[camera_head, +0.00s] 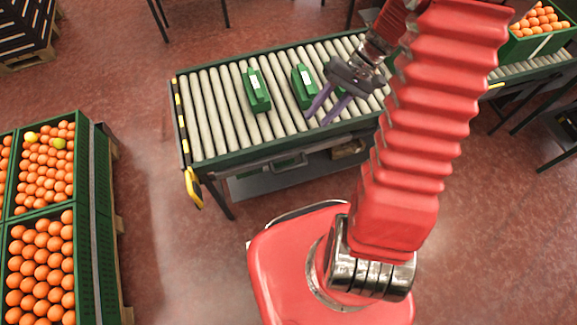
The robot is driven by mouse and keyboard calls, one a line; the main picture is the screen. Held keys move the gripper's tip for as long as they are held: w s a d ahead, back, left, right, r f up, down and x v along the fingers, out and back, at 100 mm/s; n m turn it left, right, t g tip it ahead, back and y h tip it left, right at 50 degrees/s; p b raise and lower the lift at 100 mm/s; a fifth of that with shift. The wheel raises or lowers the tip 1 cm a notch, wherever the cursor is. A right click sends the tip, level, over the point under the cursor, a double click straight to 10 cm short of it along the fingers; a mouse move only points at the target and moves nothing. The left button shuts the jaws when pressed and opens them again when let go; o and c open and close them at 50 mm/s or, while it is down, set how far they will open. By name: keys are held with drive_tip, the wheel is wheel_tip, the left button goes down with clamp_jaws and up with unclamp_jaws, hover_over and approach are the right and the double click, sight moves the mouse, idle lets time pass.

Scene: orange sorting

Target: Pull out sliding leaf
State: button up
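A roller table (225,158) with a green frame stands ahead of me. At its left end is a black and yellow striped edge (183,122) with a yellow handle (193,188) at the near corner. Below the near side is a grey panel (260,184) with a dark grip-like part (288,162). I cannot tell for certain which of these is the sliding leaf. My gripper (320,117) has two purple fingers spread apart with nothing visible between them. It is over the rollers, near the right green box, well away from the yellow handle.
Crates of oranges (82,165) stand at the left, with another crate (541,43) at upper right. Floor (160,230) is clear between the left crates and the table.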

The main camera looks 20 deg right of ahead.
drive_tip(key=d+f+m+t+y, duration=0.1)
drive_tip(key=d+f+m+y, duration=0.25)
drive_tip(key=f, duration=0.95)
drive_tip(key=m+t+y, duration=0.3)
drive_tip(key=t+y, duration=0.1)
drive_tip(key=t, duration=0.1)
approach(290, 168)
drive_tip(key=f+v, duration=0.1)
drive_tip(key=v, duration=0.3)
drive_tip(key=shift+r, duration=0.1)
drive_tip(key=shift+w+a, duration=0.1)
drive_tip(key=x, duration=1.3)
drive_tip(key=shift+w+a, duration=0.2)
drive_tip(key=shift+c, duration=0.4)
drive_tip(key=shift+f, duration=0.2)
clamp_jaws()
